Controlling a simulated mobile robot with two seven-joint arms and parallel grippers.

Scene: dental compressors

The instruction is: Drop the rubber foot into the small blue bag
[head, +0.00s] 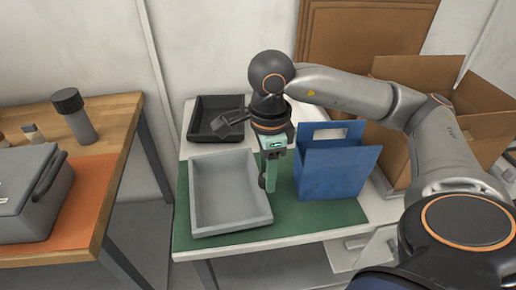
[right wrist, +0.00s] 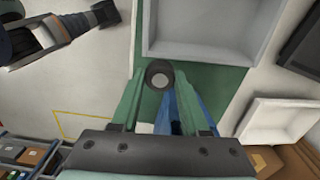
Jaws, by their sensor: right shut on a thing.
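My right gripper (head: 268,184) points down over the green mat, between the grey tray and the small blue bag. It is shut on the rubber foot (head: 262,183), a small dark round piece at its fingertips. In the right wrist view the foot (right wrist: 160,73) shows as a dark ring with a pale centre, between the green fingertips. The blue bag (head: 335,172) stands upright just right of the gripper, with a handle cut-out at its top. Part of the bag (right wrist: 173,112) shows between the fingers in the wrist view. My left gripper is not in view in the head picture.
The empty grey tray (head: 230,228) lies left of the gripper on the green mat (head: 310,222). A black tray (head: 200,135) is behind it. An open cardboard box (head: 405,150) stands behind the bag. A wooden table (head: 112,118) with a grey case (head: 30,200) is left.

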